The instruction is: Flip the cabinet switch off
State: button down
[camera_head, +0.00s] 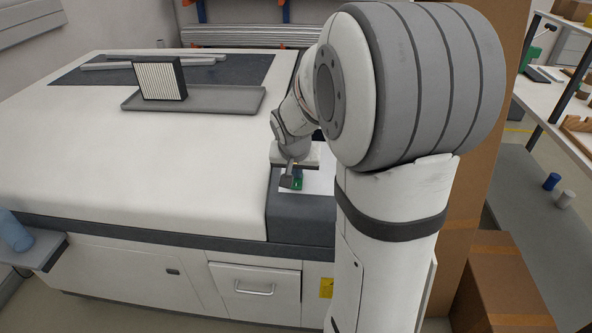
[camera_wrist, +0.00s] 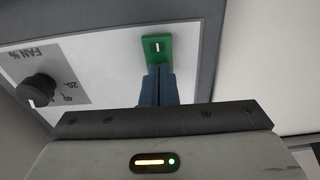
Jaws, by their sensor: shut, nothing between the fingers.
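The cabinet switch appears as a green plate (camera_wrist: 157,47) with a small white mark, set in a white panel in the wrist view. Part of the green also shows in the head view (camera_head: 298,183), on the panel at the machine's near right corner. My gripper (camera_wrist: 158,72) is shut and empty, its dark fingertips at the lower edge of the green plate. It also shows in the head view (camera_head: 291,180), low over the panel. I cannot tell whether the fingertips touch the switch. They hide the plate's lower part, and the switch's position is not clear.
A black knob (camera_wrist: 37,90) with a FAN % scale is on the same panel, to the left. A grey tray (camera_head: 215,99) with a pleated filter block (camera_head: 160,79) lies on the broad white top (camera_head: 130,150). Cardboard boxes (camera_head: 505,285) stand at the right.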

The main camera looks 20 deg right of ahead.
jog(key=shift+s+a+f, duration=0.35)
jog(key=shift+s+a, duration=0.15)
jog(key=shift+s, duration=0.15)
jog(key=shift+r, duration=0.6)
jog(key=p+v, duration=0.1)
jog(key=v, duration=1.2)
jog(key=shift+s+a, duration=0.2)
jog(key=shift+s, duration=0.15)
jog(key=shift+w+f+b, duration=0.1)
jog(key=shift+f+b, duration=0.2)
jog(key=shift+b, duration=0.1)
jog(key=shift+w+d+r+b, duration=0.2)
jog(key=shift+w+r+b, duration=0.3)
jog(key=shift+b, duration=0.55)
